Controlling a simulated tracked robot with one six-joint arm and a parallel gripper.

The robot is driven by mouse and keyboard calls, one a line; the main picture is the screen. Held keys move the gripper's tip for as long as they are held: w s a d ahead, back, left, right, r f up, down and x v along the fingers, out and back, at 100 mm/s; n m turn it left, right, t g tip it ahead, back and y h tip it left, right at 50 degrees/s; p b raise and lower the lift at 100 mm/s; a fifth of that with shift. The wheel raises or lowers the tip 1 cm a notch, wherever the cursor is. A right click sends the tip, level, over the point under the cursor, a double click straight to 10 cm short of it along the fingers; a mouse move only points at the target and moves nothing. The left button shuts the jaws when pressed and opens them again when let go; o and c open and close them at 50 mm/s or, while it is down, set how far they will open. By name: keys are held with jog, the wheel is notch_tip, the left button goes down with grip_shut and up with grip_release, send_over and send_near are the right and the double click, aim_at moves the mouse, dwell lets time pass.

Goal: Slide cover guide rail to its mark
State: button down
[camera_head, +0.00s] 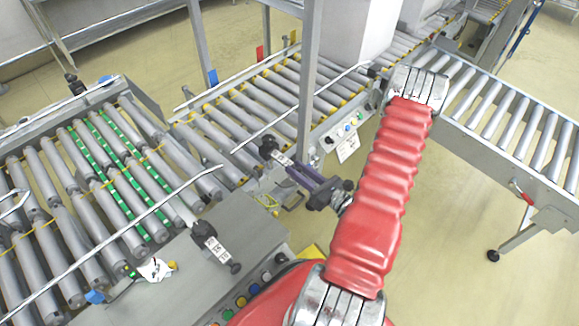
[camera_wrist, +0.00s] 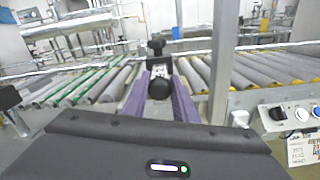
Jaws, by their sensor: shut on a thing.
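My gripper (camera_head: 292,168), with purple fingers, is shut around the black knob end of a guide rail's clamp beside the roller conveyor. In the wrist view the black knob (camera_wrist: 159,86) sits between the two purple fingers. A pale scale plate (camera_head: 282,158) with dark marks runs from the clamp toward my gripper, and a second black knob (camera_head: 268,145) is at its far end. The thin silver guide rail (camera_head: 300,107) runs along the conveyor edge. The scale's exact reading is too small to tell.
A second scale rod (camera_head: 217,249) with knobs stands left, by a rail (camera_head: 120,237) over rollers with green strips. A grey post (camera_head: 308,80) rises just beyond my gripper. A button panel (camera_head: 347,130) is to its right. Another roller conveyor (camera_head: 520,125) lies far right.

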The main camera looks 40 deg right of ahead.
jog(key=shift+a, duration=0.2)
jog(key=c, duration=1.7)
grip_release()
jog(key=shift+o, duration=1.3)
jog(key=shift+d, duration=0.1)
jog(key=shift+s, duration=0.1)
jog(key=s+d, duration=0.1)
jog(key=s, duration=1.2)
jog(key=shift+s+d, duration=0.25)
jog(key=shift+d, duration=0.15)
